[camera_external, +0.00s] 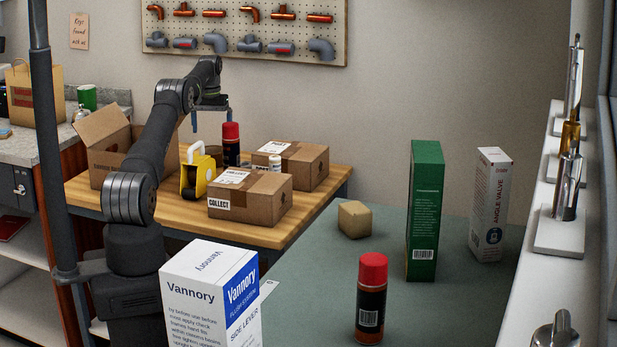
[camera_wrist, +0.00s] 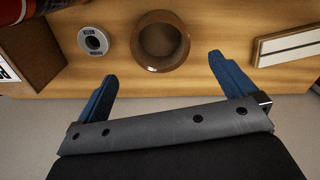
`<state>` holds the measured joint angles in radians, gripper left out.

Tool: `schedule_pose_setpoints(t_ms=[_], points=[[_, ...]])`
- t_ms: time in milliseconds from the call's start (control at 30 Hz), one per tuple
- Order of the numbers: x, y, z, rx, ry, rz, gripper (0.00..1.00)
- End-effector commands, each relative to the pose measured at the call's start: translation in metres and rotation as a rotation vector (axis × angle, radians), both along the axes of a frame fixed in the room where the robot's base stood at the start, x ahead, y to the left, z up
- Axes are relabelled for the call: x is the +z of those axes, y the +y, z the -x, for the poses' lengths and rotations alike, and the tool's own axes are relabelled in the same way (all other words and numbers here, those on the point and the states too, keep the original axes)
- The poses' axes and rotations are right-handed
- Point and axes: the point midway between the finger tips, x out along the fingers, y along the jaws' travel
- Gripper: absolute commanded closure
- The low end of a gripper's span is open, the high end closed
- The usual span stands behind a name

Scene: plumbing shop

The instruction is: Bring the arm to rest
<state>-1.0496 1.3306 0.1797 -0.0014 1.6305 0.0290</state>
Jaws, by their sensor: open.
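My gripper (camera_external: 212,117) hangs over the wooden table, at the end of my raised, bent arm. In the wrist view my gripper (camera_wrist: 162,67) has its two blue fingers wide apart with nothing between them. A brown round hollow thing (camera_wrist: 160,65) lies beyond the fingertips on the wood, apart from them. The gap between gripper and table cannot be judged exactly.
The wooden table (camera_external: 270,235) holds an open carton (camera_external: 103,150), a yellow tape dispenser (camera_external: 200,172), a red-capped can (camera_external: 231,145) and closed cartons (camera_external: 250,197). The green-grey counter (camera_external: 320,290) carries a Vannory box (camera_external: 210,295), a green box (camera_external: 425,210) and another can (camera_external: 371,300).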

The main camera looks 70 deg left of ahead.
Motion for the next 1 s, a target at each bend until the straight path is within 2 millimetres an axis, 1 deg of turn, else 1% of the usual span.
schedule_pose_setpoints(t_ms=[33,100,200,367,700,767,800,1000], points=[[0.01,0.0,0.0,0.0,-0.001,-0.002,0.0],[0.021,0.0,0.0,0.0,-0.001,-0.002,0.0],[0.0,-0.001,0.001,0.0,0.003,0.005,0.0],[-0.029,-0.001,0.0,0.0,0.002,0.003,0.0],[-0.098,-0.001,0.0,0.0,0.002,0.003,0.0],[-0.107,-0.001,0.0,0.0,0.001,0.002,0.0],[-0.09,0.001,-0.001,0.0,-0.003,-0.004,0.0],[-0.05,0.0,0.0,0.0,-0.001,-0.002,0.0]])
